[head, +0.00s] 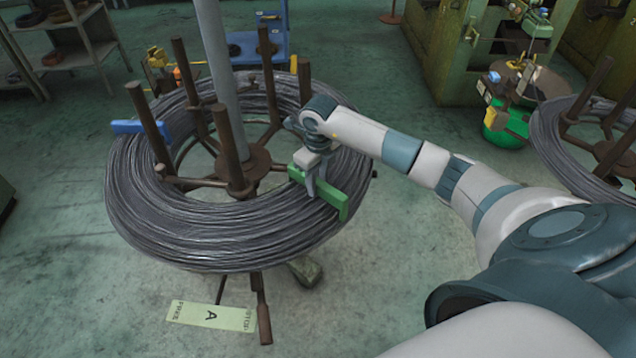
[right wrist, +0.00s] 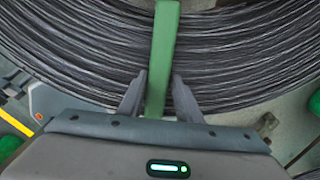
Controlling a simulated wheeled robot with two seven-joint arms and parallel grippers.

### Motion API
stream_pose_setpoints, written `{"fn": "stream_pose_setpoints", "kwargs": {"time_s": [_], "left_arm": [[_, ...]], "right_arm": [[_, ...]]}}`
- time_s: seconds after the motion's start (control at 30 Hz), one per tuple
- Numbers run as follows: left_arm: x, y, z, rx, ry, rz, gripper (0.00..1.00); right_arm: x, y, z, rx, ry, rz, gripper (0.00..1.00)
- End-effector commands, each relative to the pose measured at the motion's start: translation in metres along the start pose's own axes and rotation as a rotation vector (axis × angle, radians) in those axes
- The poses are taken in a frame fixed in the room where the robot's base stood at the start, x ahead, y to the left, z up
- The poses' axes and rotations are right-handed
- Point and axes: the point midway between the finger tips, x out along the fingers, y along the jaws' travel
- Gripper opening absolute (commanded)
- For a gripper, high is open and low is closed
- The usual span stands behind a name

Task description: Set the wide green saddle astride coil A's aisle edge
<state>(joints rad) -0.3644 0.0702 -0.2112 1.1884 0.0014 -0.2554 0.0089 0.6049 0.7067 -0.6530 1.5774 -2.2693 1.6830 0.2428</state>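Coil A (head: 190,235) is a thick ring of dark wire lying around a rusty stand with upright posts. The green saddle (head: 333,193) lies across the coil's right-hand band, with one end turned down at the outer edge. In the right wrist view the green saddle (right wrist: 163,50) runs as a bar over the wire strands. My left gripper is not in view.
A blue saddle (head: 140,127) sits on the coil's left edge. A floor label marked A (head: 210,315) lies in front. A grey pole (head: 218,70) rises through the stand. A second coil (head: 570,150) stands at right, near a green bin (head: 505,128). The floor at front left is clear.

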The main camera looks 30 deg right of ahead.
Motion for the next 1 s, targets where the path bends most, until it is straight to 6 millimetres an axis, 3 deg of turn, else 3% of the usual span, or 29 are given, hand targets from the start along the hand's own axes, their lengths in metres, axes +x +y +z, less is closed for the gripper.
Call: {"fn": "stream_pose_setpoints", "kwargs": {"time_s": [0.03, 0.57, 0.77, 1.0], "left_arm": [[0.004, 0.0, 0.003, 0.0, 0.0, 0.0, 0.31], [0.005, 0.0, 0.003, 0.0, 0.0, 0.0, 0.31], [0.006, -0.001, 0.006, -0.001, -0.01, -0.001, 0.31], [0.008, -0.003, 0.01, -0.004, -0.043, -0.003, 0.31]], "right_arm": [[0.026, 0.014, -0.01, -0.007, 0.029, 0.016, 0.43], [0.024, 0.014, -0.01, -0.007, 0.029, 0.018, 0.43], [0.008, 0.014, -0.01, -0.007, 0.026, 0.019, 0.43], [-0.036, 0.012, -0.01, -0.008, 0.015, 0.012, 0.43]]}}
